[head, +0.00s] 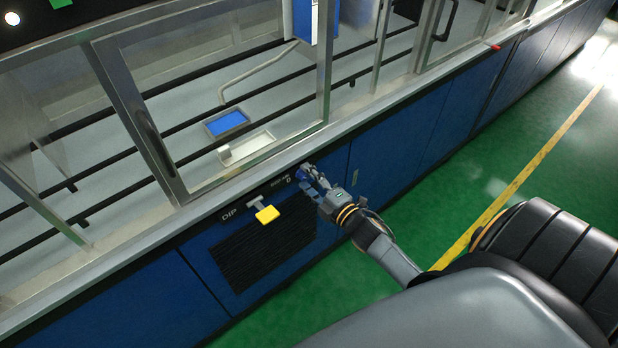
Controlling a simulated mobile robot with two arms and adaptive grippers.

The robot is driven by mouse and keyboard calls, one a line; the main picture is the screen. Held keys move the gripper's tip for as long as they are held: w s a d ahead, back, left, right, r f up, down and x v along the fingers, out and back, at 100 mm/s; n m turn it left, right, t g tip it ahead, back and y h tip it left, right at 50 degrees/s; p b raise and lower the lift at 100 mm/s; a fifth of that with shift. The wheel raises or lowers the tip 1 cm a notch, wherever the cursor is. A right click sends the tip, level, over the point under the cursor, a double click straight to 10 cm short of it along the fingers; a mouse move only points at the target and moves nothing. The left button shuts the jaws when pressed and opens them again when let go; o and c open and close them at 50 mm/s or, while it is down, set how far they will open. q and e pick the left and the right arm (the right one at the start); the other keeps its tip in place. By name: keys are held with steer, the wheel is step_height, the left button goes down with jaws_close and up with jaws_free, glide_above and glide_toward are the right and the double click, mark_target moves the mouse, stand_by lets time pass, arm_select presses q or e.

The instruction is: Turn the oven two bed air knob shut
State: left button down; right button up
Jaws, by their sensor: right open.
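The knob's turn angle is too small to read. My left gripper is not in view.
A yellow handle (267,214) sticks out left of the knob, near a "DIP" label. A dark vent grille (262,252) lies below it. A metal-framed glass door (215,100) and ledge are above. Green floor (500,185) with a yellow line is open at right.

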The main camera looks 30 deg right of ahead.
steer(key=s, duration=1.2)
steer(key=shift+d+r, duration=0.35)
steer(key=shift+d, duration=0.1)
